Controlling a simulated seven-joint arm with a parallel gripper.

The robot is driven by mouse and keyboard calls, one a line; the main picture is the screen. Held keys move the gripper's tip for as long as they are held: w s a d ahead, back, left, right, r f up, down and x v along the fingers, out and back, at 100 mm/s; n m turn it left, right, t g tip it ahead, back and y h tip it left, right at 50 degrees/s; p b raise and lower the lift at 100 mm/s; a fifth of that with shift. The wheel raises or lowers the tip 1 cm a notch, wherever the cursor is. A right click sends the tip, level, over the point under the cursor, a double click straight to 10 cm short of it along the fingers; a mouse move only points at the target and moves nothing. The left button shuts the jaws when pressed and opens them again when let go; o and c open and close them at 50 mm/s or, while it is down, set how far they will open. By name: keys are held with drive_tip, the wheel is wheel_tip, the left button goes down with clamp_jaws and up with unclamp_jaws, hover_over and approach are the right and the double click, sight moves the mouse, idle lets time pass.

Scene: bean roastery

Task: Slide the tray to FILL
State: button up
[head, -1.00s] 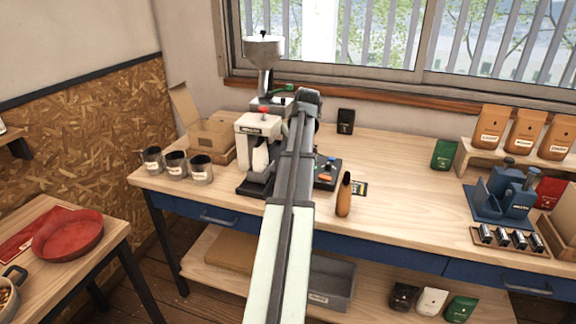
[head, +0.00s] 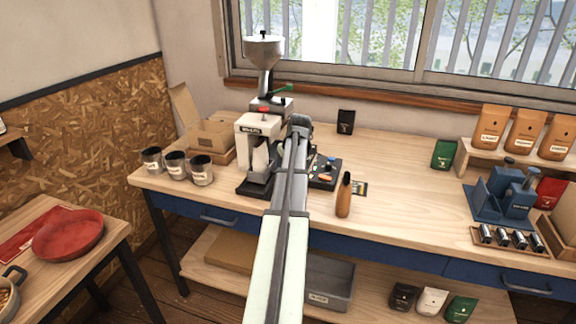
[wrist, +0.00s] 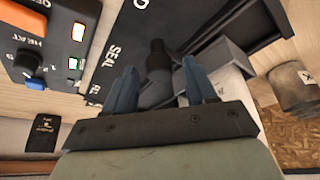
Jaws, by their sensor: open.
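A black upright knob (wrist: 157,58) stands between my gripper's fingers in the wrist view; it looks like the tray's handle. My gripper (wrist: 161,78) is open, with blue fingers on either side of the knob and a gap showing around it. A black plate (wrist: 112,28) beside it bears the word SEAL. A second label is partly cut off by a finger, so I cannot read it fully. The tray's outline is mostly hidden. In the head view the white filling machine (head: 250,127) stands on the bench, and my arm hides the gripper and tray.
A control box (head: 325,172) with an orange button and blue knob sits right of the machine. Several metal cups (head: 202,171) and an open carton (head: 210,135) are to the left. The bench middle right is clear.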

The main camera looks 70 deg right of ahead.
drive_tip(key=shift+c, duration=0.4)
clamp_jaws()
